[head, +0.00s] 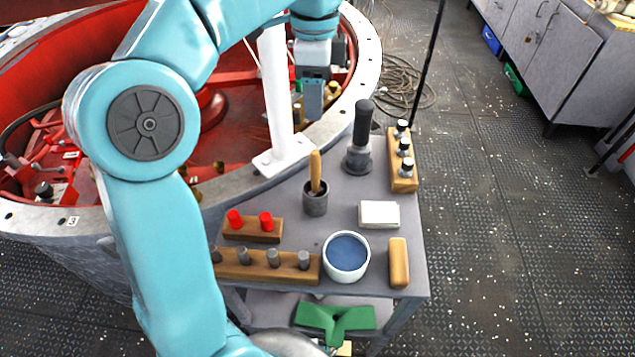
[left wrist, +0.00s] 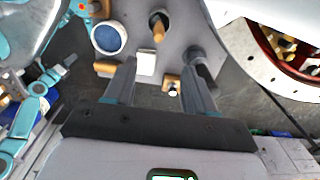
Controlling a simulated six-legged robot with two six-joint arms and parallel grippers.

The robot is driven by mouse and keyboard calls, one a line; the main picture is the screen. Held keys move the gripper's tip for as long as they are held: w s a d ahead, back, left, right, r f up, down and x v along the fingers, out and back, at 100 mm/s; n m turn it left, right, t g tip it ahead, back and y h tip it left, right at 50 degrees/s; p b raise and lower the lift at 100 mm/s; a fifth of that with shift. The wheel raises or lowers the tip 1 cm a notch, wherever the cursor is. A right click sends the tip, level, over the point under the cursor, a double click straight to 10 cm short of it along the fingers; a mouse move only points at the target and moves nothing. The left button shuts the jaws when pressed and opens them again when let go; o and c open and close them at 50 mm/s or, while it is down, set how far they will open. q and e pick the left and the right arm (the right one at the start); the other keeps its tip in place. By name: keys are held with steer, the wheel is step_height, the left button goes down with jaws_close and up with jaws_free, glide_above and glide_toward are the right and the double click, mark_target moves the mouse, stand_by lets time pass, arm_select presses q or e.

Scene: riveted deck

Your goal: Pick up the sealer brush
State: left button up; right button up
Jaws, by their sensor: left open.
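The sealer brush (head: 315,172) stands nearly upright in a small dark cup (head: 316,203) on the grey table. Only its wooden handle shows; its lower end is hidden in the cup. In the left wrist view the handle (left wrist: 158,31) points toward the camera, beyond and between the fingertips. My left gripper (head: 313,100) is open and empty, above and behind the brush in the head view, apart from it. Its two spread fingers also show in the left wrist view (left wrist: 161,66). My right gripper is not seen.
Close to the cup stand a black-handled tool (head: 361,135), a white block (head: 379,214), a blue-filled bowl (head: 346,257) and a rack with red pegs (head: 251,230). A rack of dark-capped bottles (head: 403,172) is at the right. The large red-lined ring housing (head: 365,60) borders the table.

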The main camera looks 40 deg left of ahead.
mark_target(315, 152)
arm_select(q)
steer(key=f, duration=0.3)
steer(key=f+b, duration=0.1)
steer(key=f, duration=0.2)
steer(key=f+b, duration=0.1)
steer(key=f, duration=0.3)
steer(key=shift+s+d, duration=0.1)
steer(key=shift+s, duration=0.3)
steer(key=shift+s+f, duration=0.15)
steer(key=f, duration=0.4)
steer(key=shift+w+f, duration=0.35)
steer(key=shift+w, duration=0.05)
steer(key=shift+s+f, duration=0.1)
steer(key=shift+f, duration=0.25)
steer(key=shift+c, duration=0.7)
jaws_close()
